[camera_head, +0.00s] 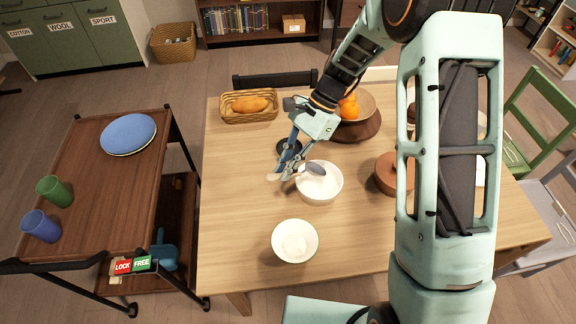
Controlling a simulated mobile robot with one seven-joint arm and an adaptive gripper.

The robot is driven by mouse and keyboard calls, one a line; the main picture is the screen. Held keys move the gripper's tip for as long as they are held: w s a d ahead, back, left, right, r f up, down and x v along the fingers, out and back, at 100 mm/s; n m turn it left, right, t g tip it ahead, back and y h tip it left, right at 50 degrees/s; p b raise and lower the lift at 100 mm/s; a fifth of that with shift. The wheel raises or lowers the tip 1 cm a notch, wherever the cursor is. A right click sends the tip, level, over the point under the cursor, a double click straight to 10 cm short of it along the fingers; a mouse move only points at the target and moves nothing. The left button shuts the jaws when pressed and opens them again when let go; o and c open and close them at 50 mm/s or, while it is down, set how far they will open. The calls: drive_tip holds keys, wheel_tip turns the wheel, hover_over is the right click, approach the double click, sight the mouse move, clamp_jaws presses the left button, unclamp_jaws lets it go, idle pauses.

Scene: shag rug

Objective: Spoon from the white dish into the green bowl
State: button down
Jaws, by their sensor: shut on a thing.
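The white dish (338,192) stands near the middle of the wooden table, with pale contents. The spoon (315,169) has a dark grey head that shows over the far side of the dish's opening. I cannot tell if it touches the dish. My gripper (287,174) is at the dish's left rim, shut on the spoon's handle, which is mostly hidden by the fingers. A pale bowl with a faintly greenish rim (296,256) stands nearer to me, below and left of the dish, with whitish contents. It looks like the green bowl.
A brown pot (386,176) stands right of the dish. A fruit bowl (368,104) and a bread basket (236,114) are farther back. My arm covers the table's right part. The table's left front is clear. A trolley (95,185) stands left.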

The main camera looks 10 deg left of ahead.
sight(298, 173)
drive_tip(key=shift+w+d+f+b, duration=0.6)
drive_tip(key=shift+f+b, duration=2.7)
drive_tip(key=shift+f, duration=1.35)
drive_tip(key=shift+s+a+r+t+h+p, duration=0.15)
drive_tip(key=shift+r+t+h+p, duration=0.65)
drive_tip(key=shift+r+p, duration=0.35)
drive_tip(key=shift+s+a+r+t+h+p, duration=0.15)
drive_tip(key=shift+r+t+h+p, duration=0.6)
drive_tip(key=shift+r+p, duration=0.4)
drive_tip(key=shift+f, duration=0.1)
